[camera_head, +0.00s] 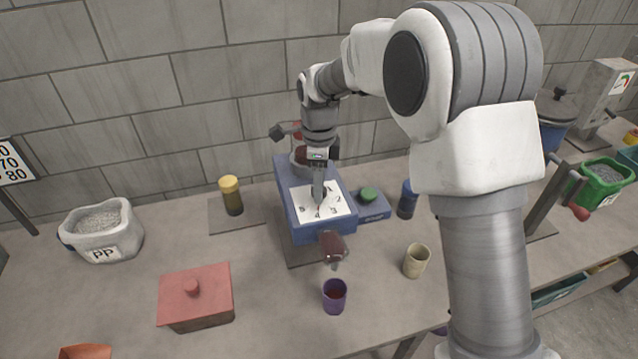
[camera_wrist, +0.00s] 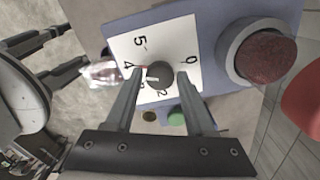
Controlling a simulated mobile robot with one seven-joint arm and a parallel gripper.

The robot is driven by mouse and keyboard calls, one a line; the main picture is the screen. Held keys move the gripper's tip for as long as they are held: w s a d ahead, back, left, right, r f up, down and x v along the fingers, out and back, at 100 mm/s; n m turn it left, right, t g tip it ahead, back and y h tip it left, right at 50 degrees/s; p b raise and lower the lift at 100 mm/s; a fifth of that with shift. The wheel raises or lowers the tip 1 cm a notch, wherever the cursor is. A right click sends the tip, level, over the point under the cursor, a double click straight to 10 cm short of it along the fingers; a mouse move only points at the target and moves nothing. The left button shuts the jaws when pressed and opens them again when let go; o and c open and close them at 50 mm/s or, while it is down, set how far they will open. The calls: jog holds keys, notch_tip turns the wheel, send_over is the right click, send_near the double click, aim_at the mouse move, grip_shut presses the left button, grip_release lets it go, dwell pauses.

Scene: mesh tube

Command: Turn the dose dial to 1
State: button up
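The dose dial is a dark round knob (camera_wrist: 160,73) with a white mark, on a white numbered plate (camera_head: 333,204) of the blue dispenser (camera_head: 283,185). In the wrist view the white mark is on the knob's lower left, roughly toward the 3. The digits 5, 4, 2 and 0 show around it; the 1 is not visible, perhaps behind the right finger. My gripper (camera_wrist: 162,80) is open, with one finger on each side of the knob. Contact with the knob cannot be told. In the head view my gripper (camera_head: 318,196) stands over the plate and largely hides the knob.
A green button (camera_head: 368,194) sits right of the dispenser. A dark red spout (camera_head: 333,246) hangs in front, with a purple cup (camera_head: 334,296) below. A beige cup (camera_head: 416,261), a yellow-capped jar (camera_head: 231,195), a red lidded box (camera_head: 195,298) and a PP bin (camera_head: 101,232) stand around.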

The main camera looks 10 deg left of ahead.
grip_shut()
